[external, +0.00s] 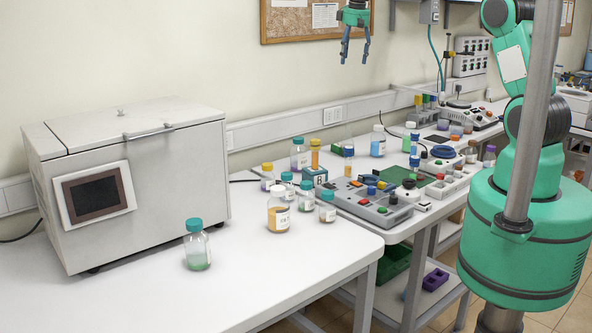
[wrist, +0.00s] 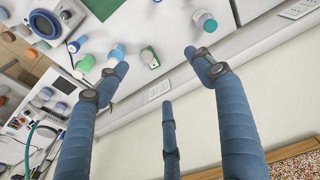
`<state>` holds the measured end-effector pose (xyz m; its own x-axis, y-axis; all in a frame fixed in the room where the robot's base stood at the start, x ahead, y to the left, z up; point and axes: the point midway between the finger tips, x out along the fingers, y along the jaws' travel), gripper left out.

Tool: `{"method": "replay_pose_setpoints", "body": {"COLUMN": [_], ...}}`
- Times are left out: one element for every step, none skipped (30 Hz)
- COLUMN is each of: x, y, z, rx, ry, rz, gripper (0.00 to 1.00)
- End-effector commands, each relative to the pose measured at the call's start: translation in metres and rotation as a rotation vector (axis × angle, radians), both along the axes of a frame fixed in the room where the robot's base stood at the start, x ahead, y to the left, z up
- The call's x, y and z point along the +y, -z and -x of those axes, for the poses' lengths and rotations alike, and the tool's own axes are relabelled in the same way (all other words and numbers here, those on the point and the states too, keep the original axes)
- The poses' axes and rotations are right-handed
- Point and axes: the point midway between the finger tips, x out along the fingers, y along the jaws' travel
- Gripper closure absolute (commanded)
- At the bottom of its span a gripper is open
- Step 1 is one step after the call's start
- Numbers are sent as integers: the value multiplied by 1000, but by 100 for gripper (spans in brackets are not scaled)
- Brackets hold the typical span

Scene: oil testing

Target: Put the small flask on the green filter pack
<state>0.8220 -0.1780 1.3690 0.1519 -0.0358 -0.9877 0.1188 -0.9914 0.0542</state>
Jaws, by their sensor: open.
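My gripper (external: 354,60) is open and empty, high above the back of the bench, in front of the wall. In the wrist view its blue fingers (wrist: 156,62) are spread wide with nothing between them. A green box with a white face (wrist: 150,57) also shows in the wrist view, between the fingertips but farther off. A narrow clear vessel with amber contents (external: 348,165) stands right of the labelled box. I cannot tell which vessel is the small flask.
Several capped bottles, including an amber one (external: 278,214), crowd the bench. A grey device (external: 378,203) with coloured knobs lies right of them. A large grey machine (external: 135,180) fills the left. A corkboard (external: 300,22) hangs behind my gripper. The left table's front is mostly clear.

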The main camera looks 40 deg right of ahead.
Motion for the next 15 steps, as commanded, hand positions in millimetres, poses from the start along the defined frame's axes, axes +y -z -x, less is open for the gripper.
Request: {"method": "replay_pose_setpoints", "body": {"x": [8, 12, 18, 22, 26, 30, 34, 38, 43, 47, 51, 56, 60, 63, 68], "y": [-14, -21, -29, -36, -41, -50, -55, -61, -68, -73, -78, -84, -89, -93, -99], "z": [11, 17, 26, 32, 39, 48, 55, 62, 71, 78, 85, 95, 102, 110, 120], "rx": [-11, -16, -24, -29, -34, -41, -46, -51, -59, -63, -69, -75, -80, -85, -92], "ry": [1, 3, 4, 6, 8, 12, 13, 15, 16, 18, 20, 23, 24, 25, 28], "rz": [1, 2, 1, 1, 2, 2, 1, 1, 1, 1, 0, 0, 0, 0, -1], "gripper": [33, 33, 33, 33, 33, 33, 33, 33, 33, 33, 33, 33, 33, 33, 33]}}
